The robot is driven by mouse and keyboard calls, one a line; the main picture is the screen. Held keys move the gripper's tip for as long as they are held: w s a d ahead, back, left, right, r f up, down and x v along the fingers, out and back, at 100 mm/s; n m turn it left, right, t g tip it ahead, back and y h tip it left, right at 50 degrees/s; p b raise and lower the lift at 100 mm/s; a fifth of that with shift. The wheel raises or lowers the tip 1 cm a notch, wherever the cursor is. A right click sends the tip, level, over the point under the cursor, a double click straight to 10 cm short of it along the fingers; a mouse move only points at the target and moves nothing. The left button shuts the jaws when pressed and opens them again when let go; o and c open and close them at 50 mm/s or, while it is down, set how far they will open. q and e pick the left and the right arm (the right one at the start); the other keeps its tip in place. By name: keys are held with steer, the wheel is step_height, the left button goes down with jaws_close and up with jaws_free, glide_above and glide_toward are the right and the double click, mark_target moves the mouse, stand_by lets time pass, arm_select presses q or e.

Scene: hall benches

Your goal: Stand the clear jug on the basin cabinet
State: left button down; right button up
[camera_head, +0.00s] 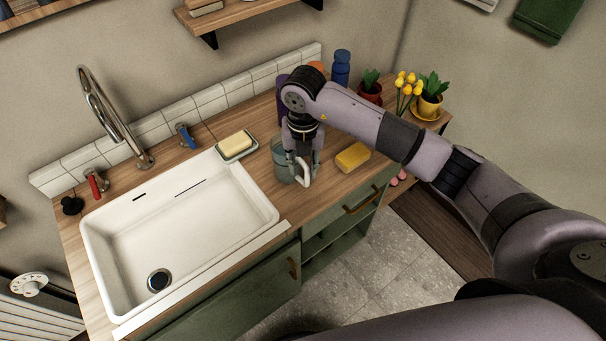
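The clear jug (281,165) is on the wooden top of the basin cabinet (327,187), right of the sink. It looks upright, with a pale handle (304,175) towards the front. My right gripper (301,160) points down at the jug, by its rim and handle. Its fingers overlap the jug, so I cannot tell whether they are shut on it. The jug's upper part is partly hidden by the gripper. The jug's base seems to be at the wooden top, but contact is unclear. My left gripper is out of view.
Left of the jug are a soap dish (237,147) and a white sink (170,235) with a tall tap (110,115). A yellow sponge (352,157) lies to its right. Bottles, including a blue one (341,70), and potted plants stand behind. A wooden shelf (240,14) hangs above.

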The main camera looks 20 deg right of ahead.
step_height(320, 180, up, 8)
steer(key=b, duration=0.2)
steer(key=shift+f, duration=0.1)
stand_by(0.3)
